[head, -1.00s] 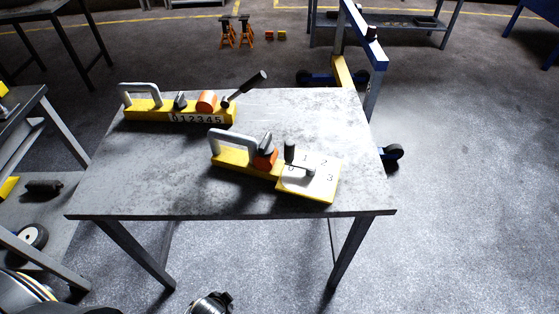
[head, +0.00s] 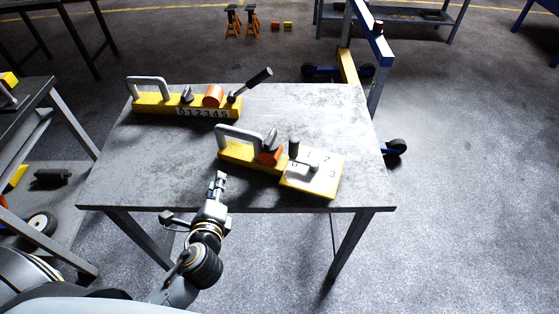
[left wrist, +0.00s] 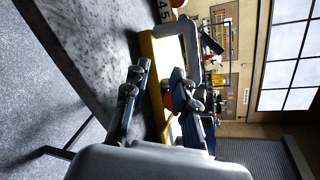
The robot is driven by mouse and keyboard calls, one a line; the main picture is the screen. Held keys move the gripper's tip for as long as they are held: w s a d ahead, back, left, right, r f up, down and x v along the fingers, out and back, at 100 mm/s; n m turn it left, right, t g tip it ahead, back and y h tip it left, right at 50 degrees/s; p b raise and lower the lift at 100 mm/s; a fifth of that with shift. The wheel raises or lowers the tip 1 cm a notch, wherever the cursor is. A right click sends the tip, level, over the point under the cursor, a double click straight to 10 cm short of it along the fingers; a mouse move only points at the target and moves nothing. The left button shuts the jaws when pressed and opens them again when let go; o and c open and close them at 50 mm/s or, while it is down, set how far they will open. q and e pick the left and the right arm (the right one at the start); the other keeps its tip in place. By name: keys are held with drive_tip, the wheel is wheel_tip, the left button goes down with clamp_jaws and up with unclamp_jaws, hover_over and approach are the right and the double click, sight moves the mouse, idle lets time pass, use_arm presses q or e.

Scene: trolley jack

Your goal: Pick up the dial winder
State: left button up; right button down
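The dial winder (head: 320,184) rests on the near right part of the grey table. It is a yellow block with a grey loop handle (head: 238,131) at its left end, an orange knob, and a white dial face marked with numbers and a dark crank peg. My left gripper (head: 220,182) is at the table's front edge, left of and nearer than the winder, apart from it. In the left wrist view its two fingers (left wrist: 157,76) are spread with nothing gripped. The winder's yellow body (left wrist: 150,52) shows beyond them there. My right gripper is not in view.
A second yellow device (head: 160,104) with a loop handle, a number scale and a lever lies at the back left of the table (head: 150,175). A blue hoist frame (head: 374,50) stands behind the table. Another bench (head: 60,140) stands at the left.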

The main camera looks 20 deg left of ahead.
use_arm(q)
drive_tip(key=w+d+r+m+t+h, duration=0.25)
drive_tip(key=d+m+t+h, duration=0.35)
drive_tip(key=m, duration=0.9)
drive_tip(key=g+p, duration=0.2)
approach(270, 137)
drive_tip(key=shift+m, duration=0.4)
drive_tip(key=w, duration=0.4)
drive_tip(key=shift+w+d, duration=0.2)
drive_tip(key=shift+w, duration=0.05)
drive_tip(key=shift+w+p, duration=0.3)
drive_tip(key=shift+w, duration=0.25)
drive_tip(key=w, duration=0.4)
drive_tip(key=shift+w+d+p, duration=0.25)
drive_tip(key=shift+p, duration=0.05)
drive_tip(key=shift+s, duration=0.1)
clamp_jaws()
drive_tip(key=shift+r, duration=0.15)
